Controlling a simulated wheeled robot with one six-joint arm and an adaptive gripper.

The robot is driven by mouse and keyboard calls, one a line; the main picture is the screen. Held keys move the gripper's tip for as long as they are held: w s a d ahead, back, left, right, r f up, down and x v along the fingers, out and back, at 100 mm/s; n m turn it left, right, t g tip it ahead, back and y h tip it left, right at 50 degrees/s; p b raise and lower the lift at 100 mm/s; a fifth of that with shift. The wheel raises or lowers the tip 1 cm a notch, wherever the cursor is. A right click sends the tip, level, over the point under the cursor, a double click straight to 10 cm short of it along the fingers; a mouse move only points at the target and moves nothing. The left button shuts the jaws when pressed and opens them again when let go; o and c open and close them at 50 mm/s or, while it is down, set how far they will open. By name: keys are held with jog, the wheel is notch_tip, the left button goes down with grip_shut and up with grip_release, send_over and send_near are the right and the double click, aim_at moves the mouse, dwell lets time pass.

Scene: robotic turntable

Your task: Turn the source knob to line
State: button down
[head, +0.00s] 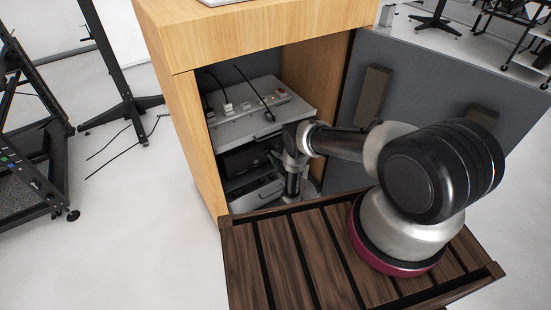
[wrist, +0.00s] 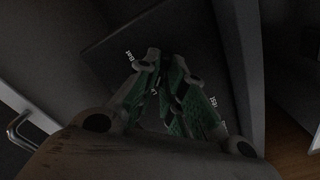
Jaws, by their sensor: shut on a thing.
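My gripper (wrist: 167,62) shows in the dark wrist view, its two green-padded fingers reaching toward a dark panel (wrist: 112,50). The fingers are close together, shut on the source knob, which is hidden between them. Small white letters show on either side of the fingers, too small and dark to read surely. The knob's setting cannot be told. In the head view my arm reaches into the open wooden cabinet, and my wrist hangs in front of the lower devices. The gripper's tips are not visible there.
The wooden cabinet (head: 187,140) holds a grey device (head: 262,128) on top, with cables and small knobs, and darker devices below. Its grey door (head: 420,85) stands open at the right. A dark slatted platform (head: 285,262) lies in front. Black stands (head: 125,95) are at the left.

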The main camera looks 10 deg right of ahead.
jog(key=c, duration=1.5)
grip_release()
jog(key=v, duration=1.2)
jog(key=shift+r, duration=0.15)
